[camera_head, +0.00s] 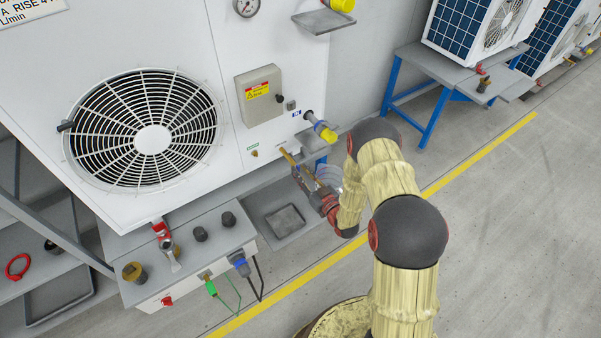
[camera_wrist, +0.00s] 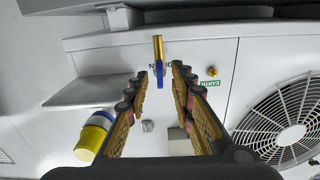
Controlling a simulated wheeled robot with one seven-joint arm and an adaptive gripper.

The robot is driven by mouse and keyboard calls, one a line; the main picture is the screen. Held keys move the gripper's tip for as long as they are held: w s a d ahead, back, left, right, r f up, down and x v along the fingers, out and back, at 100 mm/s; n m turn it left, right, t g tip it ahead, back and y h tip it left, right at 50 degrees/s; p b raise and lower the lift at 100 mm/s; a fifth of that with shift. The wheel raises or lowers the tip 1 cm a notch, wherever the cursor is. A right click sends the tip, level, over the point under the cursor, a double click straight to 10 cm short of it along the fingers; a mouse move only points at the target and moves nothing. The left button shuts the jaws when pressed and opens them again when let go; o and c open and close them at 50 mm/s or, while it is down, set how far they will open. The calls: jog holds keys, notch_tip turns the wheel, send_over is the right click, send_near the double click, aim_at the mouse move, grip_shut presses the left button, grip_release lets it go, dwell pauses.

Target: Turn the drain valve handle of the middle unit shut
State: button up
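The drain valve shows in the wrist view as a brass stem (camera_wrist: 158,46) with a blue handle (camera_wrist: 160,78), in front of a partly hidden label on the white panel. In the head view the brass part of the valve (camera_head: 287,157) sticks out low on the near unit (camera_head: 228,95). My gripper (camera_wrist: 161,75) is open, with one finger on each side of the blue handle. I see a gap at each side and no clear contact. In the head view my gripper (camera_head: 304,176) is just below and right of the brass part.
A yellow-and-blue connector (camera_head: 321,128) sticks out right of the valve, above a small grey shelf. A grey control box (camera_head: 260,95) and fan grille (camera_head: 150,130) are on the panel. More units stand at the upper right.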

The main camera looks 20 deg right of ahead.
jog(key=shift+w+a, duration=0.1)
jog(key=shift+w, duration=0.3)
jog(key=shift+c, duration=0.3)
grip_shut()
